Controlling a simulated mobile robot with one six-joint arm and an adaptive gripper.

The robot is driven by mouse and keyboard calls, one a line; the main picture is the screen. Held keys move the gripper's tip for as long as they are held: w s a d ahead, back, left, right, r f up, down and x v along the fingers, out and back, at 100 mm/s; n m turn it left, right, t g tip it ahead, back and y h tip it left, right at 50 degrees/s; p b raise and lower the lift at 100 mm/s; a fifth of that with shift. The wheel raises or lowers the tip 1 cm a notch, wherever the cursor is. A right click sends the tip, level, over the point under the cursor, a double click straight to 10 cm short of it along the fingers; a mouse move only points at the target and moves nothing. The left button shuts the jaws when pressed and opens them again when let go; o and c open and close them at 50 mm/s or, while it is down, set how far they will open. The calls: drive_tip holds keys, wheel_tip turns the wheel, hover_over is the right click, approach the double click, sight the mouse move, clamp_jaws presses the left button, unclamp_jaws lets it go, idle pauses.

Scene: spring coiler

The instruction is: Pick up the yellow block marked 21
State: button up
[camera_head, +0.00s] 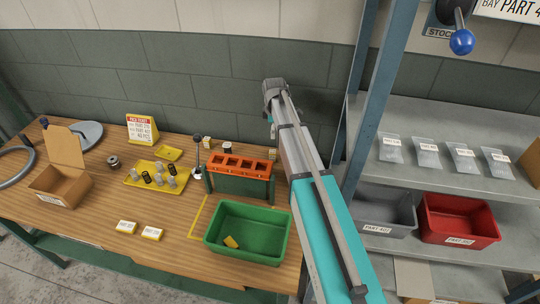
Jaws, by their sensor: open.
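Two small yellow blocks with white labelled tops lie side by side at the front of the wooden table, a left one (126,227) and a right one (152,233). Another small yellow block (231,242) lies inside the green bin (210,246). I cannot read a number 21 on any of them at this size. My gripper (273,84) is raised near the back wall, above and behind the orange rack. It is open, far from the blocks, and I see nothing in it.
The orange rack (240,165) stands behind the green bin. A yellow tray (151,184) holds several small cylinders and springs. An open cardboard box (60,187) stands at left. A blue-grey shelf post (375,90) rises right of my arm. Bare table surrounds the labelled blocks.

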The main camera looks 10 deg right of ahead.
sight(272, 151)
drive_tip(key=shift+a+f, duration=0.1)
wheel_tip(272, 151, down, 8)
drive_tip(key=b, duration=0.8)
drive_tip(key=shift+f+b, duration=0.2)
drive_tip(key=shift+b, duration=0.15)
drive_tip(key=shift+f, duration=0.1)
idle(0.4)
drive_tip(key=shift+s+a+f+b, duration=0.1)
drive_tip(key=shift+f+b, duration=2.4)
drive_tip(key=shift+b, duration=0.1)
clamp_jaws()
drive_tip(key=shift+r, duration=0.15)
